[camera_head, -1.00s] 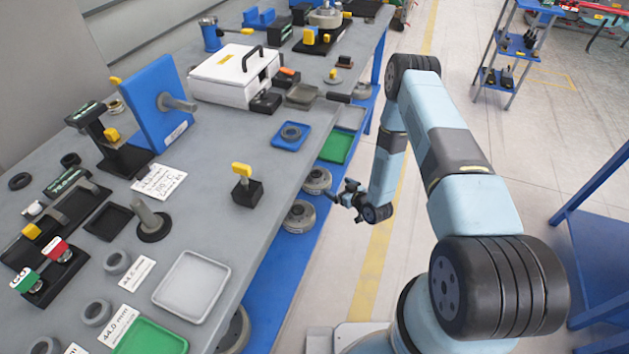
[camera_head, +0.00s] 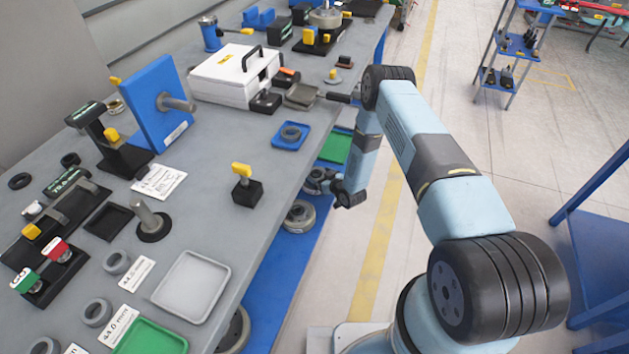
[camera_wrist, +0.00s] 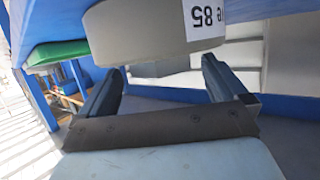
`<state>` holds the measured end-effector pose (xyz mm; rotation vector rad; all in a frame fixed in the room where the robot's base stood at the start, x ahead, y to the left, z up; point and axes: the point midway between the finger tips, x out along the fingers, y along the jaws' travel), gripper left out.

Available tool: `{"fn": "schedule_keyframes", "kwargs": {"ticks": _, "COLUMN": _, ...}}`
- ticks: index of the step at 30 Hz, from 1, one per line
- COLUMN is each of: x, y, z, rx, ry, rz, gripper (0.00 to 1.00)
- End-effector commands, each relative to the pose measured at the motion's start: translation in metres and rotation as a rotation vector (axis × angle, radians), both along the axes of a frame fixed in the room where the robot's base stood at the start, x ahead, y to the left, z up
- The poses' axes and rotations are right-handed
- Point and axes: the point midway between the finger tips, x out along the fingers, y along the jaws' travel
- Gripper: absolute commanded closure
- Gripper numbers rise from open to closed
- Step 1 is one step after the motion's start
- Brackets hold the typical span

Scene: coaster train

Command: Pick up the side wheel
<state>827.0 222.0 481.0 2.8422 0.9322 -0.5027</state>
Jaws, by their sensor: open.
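The side wheel is most likely one of the grey round wheels on the blue lower shelf beneath the bench edge. In the wrist view, a thick grey wheel (camera_wrist: 135,32) with a white label ending in "85", upside down, is just beyond my fingers. My gripper (camera_wrist: 163,72) is open, its two fingers spread below the wheel's edge in the picture. I cannot tell whether they touch it.
The bench top (camera_head: 215,150) edge overhangs the blue shelf (camera_head: 275,258). A green tray (camera_head: 335,147) lies beyond my gripper; it also shows at the wrist view's left (camera_wrist: 57,52). Another wheel (camera_head: 235,330) sits nearer. The floor (camera_head: 440,110) right of the bench is open.

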Motion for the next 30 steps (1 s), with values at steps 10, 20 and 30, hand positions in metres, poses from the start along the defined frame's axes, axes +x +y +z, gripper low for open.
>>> {"fn": "schedule_keyframes", "kwargs": {"ticks": 10, "x": 0.006, "y": 0.0049, "z": -0.0031, "rx": -0.001, "ry": 0.001, "rz": 0.0, "gripper": 0.01}}
{"fn": "schedule_keyframes", "kwargs": {"ticks": 20, "x": 0.0059, "y": 0.0046, "z": -0.0029, "rx": -0.001, "ry": 0.001, "rz": 0.0, "gripper": 0.32}}
{"fn": "schedule_keyframes", "kwargs": {"ticks": 30, "x": 0.0065, "y": 0.0034, "z": -0.0029, "rx": -0.001, "ry": 0.0, "rz": -0.002, "gripper": 0.64}}
